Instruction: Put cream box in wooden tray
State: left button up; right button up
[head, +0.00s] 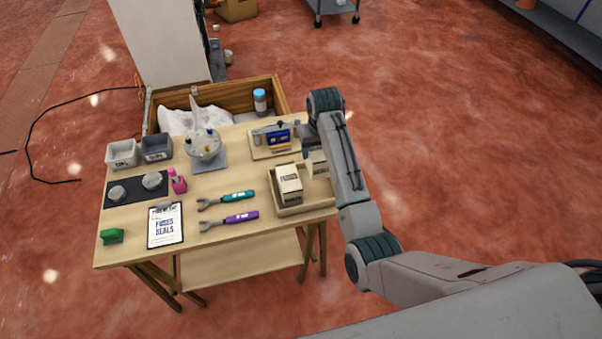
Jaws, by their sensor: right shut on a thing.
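One cream box (289,184) with a dark label stands in the left part of the wooden tray (290,210) at the right end of the table. A second cream box (319,157) shows partly behind my right arm, at the tray's far right. My right gripper (308,155) is mostly hidden by its own arm and is shut on this second box. Whether that box touches the tray floor cannot be told. My left gripper is not in view.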

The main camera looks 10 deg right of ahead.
aim_at(320, 153)
jog(key=f, duration=0.2)
jog(key=s+f+p, duration=0.1)
jog(key=f, duration=0.1)
jog(key=shift+f, duration=0.2)
jog(key=f, duration=0.1)
jog(key=f+p, duration=0.1)
jog(key=f, duration=0.2)
jog(key=shift+w+f, duration=0.25)
jog(key=shift+f, duration=0.15)
jog(key=shift+s, duration=0.1)
jog(key=o, duration=0.8)
jog(key=shift+f, duration=0.15)
jog(key=shift+o, duration=0.2)
jog(key=r, duration=0.4)
jog(key=s+r+b, duration=0.1)
jog(key=r, duration=0.7)
jog(key=shift+s+r+b, duration=0.1)
jog(key=shift+s+b, duration=0.25)
jog(key=shift+b, duration=0.05)
